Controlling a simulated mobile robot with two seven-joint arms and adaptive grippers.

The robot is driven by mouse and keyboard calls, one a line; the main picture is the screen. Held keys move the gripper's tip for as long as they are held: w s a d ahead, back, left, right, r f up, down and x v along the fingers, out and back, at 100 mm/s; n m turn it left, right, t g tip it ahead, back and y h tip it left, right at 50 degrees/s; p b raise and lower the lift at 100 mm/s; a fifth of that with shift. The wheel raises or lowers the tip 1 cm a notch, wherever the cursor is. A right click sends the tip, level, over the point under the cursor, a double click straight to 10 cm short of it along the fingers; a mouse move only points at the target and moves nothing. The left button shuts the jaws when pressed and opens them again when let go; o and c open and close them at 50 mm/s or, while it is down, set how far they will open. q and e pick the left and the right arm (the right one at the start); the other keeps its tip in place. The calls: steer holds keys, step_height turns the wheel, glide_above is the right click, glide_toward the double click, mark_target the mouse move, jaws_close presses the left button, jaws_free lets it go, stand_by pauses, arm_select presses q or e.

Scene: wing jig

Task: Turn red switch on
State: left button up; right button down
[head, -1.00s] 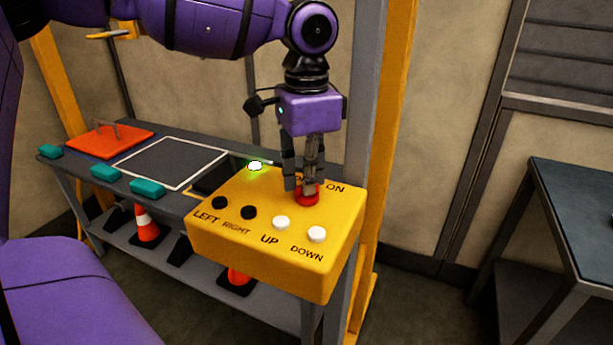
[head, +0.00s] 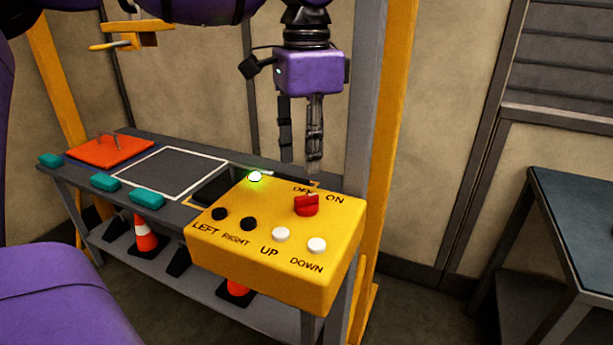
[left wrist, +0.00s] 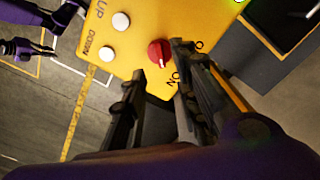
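The red switch (head: 306,205) is a round knob on top of the yellow control box (head: 290,262), between OFF and ON labels. In the left wrist view the red switch (left wrist: 160,53) shows a small white mark on the side toward the ON label. My left gripper (head: 300,162) points down above and behind the switch, open and empty, apart from it. Its two fingers (left wrist: 158,65) also show spread in the left wrist view. What looks like my right gripper (left wrist: 42,49) is small at the left of that view; its opening is unclear.
A green light (head: 255,177) glows on the box's far edge. Black LEFT and RIGHT buttons and white UP and DOWN buttons (head: 316,245) line its front. A yellow post (head: 389,130) stands right behind it. A grey table (head: 150,158) extends left.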

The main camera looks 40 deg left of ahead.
arm_select(q)
steer(key=shift+r, duration=2.3)
